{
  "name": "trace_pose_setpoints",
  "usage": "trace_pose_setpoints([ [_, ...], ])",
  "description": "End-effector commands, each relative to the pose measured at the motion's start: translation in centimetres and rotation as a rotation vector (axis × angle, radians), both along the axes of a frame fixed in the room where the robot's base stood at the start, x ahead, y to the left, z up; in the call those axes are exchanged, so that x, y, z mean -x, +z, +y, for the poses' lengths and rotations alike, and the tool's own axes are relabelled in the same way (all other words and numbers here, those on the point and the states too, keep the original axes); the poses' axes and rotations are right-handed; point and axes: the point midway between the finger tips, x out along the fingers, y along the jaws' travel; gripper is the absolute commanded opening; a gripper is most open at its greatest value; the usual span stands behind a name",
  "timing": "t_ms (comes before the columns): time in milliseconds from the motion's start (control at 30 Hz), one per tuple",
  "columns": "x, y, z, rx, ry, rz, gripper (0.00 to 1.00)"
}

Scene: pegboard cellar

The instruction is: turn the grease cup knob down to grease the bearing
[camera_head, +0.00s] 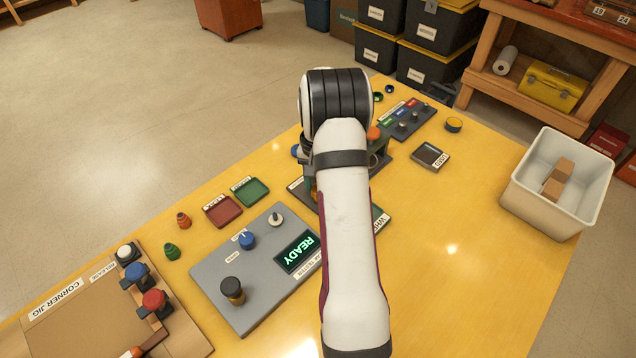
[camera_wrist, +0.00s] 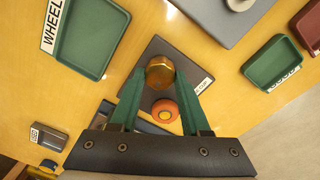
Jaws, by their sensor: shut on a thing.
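The grease cup knob (camera_wrist: 159,72) is a brass-coloured faceted piece on a dark grey plate (camera_wrist: 152,51), with a partly readable label beside it in the wrist view. My gripper (camera_wrist: 160,76) is shut on the knob, with one green finger on each side of it. An orange disc with a yellow middle (camera_wrist: 165,111) sits beside the knob, between the fingers and nearer the palm. I cannot tell whether it is the bearing. In the head view my arm hides most of the plate and the knob.
A grey READY panel (camera_head: 237,268) with knobs stands left of my arm. Green (camera_head: 250,191) and red (camera_head: 222,210) trays lie behind it. A white bin (camera_head: 551,200) holding brown blocks stands at right.

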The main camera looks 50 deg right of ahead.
Motion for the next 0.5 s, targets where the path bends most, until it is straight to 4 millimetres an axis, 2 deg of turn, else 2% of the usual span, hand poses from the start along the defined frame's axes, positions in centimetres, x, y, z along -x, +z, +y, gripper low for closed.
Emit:
trace_pose_setpoints([
  [200, -0.02, 0.06, -0.07, 0.001, -0.116, -0.002, 0.00],
  [500, -0.02, 0.07, -0.09, 0.002, -0.193, -0.002, 0.00],
])
